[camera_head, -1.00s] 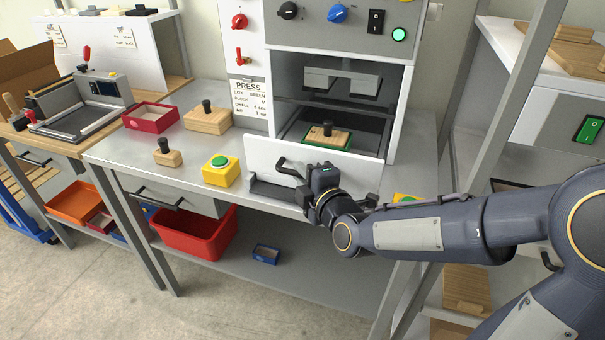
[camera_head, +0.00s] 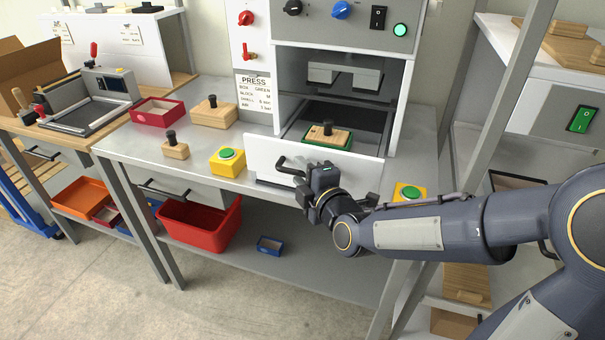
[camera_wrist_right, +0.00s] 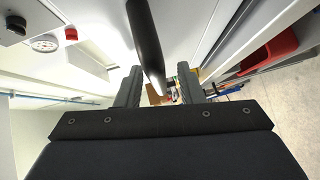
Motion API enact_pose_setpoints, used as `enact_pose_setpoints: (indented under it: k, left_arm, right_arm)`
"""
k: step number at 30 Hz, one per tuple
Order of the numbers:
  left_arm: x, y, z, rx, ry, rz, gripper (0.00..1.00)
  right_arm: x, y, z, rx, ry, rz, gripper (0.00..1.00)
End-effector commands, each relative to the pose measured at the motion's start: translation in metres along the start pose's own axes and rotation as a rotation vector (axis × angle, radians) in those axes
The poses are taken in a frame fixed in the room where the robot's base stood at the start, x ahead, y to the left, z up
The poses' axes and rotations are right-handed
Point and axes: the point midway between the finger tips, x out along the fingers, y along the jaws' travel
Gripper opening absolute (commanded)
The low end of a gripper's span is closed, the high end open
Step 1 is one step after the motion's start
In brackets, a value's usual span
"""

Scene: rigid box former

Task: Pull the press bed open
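The press bed is a drawer with a white front panel (camera_head: 352,168) and a black bar handle (camera_head: 283,163). It stands partly out of the press. On the bed rests a wooden block with a black knob (camera_head: 328,131) on a green-edged base. My right gripper (camera_head: 313,184) is at the handle, in front of the panel. My left gripper is not in view.
Yellow boxes with green buttons stand left (camera_head: 228,162) and right (camera_head: 409,192) of the bed on the grey bench. Wooden blocks (camera_head: 212,115) and a red tray (camera_head: 158,112) lie farther left. A red bin (camera_head: 200,225) sits below. A shelf post (camera_head: 500,110) rises at right.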

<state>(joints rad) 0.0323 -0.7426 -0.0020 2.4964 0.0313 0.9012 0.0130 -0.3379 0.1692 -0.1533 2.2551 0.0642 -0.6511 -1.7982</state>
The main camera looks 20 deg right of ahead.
Motion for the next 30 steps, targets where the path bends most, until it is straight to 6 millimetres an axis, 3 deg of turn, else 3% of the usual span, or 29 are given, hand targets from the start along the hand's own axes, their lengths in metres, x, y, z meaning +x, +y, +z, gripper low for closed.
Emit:
enact_pose_setpoints:
  k: [5, 18, 30]
  left_arm:
    - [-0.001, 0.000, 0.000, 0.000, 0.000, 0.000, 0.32]
    - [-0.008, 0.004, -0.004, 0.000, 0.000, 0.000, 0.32]
    - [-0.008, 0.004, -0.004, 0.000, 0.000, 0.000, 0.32]
  right_arm:
    - [-0.006, 0.001, 0.000, 0.001, 0.000, 0.002, 0.34]
    - [-0.072, 0.002, 0.000, 0.001, 0.000, 0.002, 0.34]
    - [-0.078, 0.000, 0.000, 0.000, 0.000, 0.000, 0.34]
